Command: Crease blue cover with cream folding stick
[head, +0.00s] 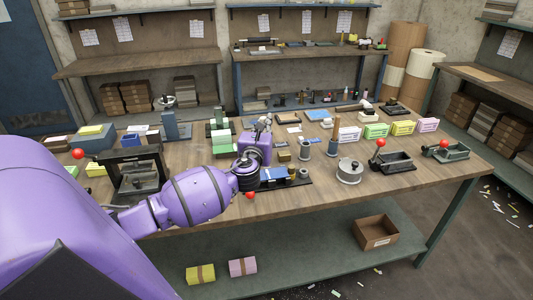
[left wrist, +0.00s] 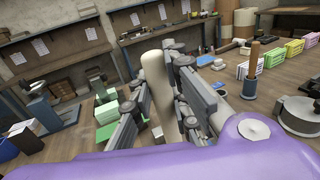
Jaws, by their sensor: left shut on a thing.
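My left gripper (head: 263,124) is above the middle front of the workbench, with its fingers pointing up and away from me. In the left wrist view, my left gripper (left wrist: 160,105) is shut on the cream folding stick (left wrist: 154,75), a pale round-ended rod standing up between the fingers. In the head view the stick is too small to make out clearly. A blue cover (head: 274,173) lies on a dark board at the front of the bench, just below and right of my purple wrist, which hides its left side. My right gripper is not in view.
A lidded metal pot (head: 349,171) and lever tools with red knobs (head: 393,161) stand to the right on the bench (head: 325,190). Pink, green, yellow and white crates (head: 376,131) line the back right. Green boxes (head: 221,138) stand behind my wrist. Bare wood shows along the front right.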

